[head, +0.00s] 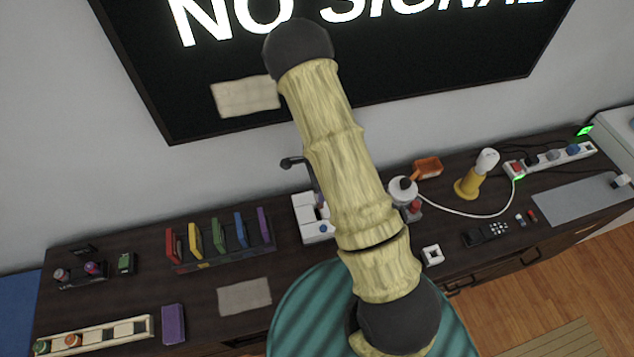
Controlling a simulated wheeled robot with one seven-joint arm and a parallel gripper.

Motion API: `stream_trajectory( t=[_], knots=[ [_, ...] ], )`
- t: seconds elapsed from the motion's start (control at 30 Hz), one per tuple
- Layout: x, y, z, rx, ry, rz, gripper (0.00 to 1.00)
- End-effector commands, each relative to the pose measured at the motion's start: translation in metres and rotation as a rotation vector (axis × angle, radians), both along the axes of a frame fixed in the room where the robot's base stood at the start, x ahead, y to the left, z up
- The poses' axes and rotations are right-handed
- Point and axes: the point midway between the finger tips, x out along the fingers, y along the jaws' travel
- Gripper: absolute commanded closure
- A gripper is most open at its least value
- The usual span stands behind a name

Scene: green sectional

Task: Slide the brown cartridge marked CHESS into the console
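I cannot read any CHESS label. An orange-brown block-like thing (428,167) lies right of my arm at the back; I cannot tell whether it is the brown cartridge. My arm crosses the middle of the picture, and I cannot make out my gripper. A dark bent piece shows left of the arm above the console; what it belongs to is unclear.
A TV (400,60) reading NO SIGNAL hangs behind. Right are a yellow-and-white stand (470,182), a remote (487,234), a power strip (548,160) and cables. Left are a purple box (173,324) and a long tray (95,338). A beige sheet (244,297) lies before the rack.

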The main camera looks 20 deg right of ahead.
Motion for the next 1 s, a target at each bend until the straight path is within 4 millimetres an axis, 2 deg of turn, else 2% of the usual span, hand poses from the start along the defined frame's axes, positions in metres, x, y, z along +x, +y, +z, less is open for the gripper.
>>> stream_trajectory(
  t=[0.27, 1.0],
  knots=[
    [0.000, 0.001, -0.003, 0.000, -0.001, 0.000, 0.67],
    [0.000, -0.001, -0.057, 0.000, -0.001, -0.003, 0.67]
  ],
)
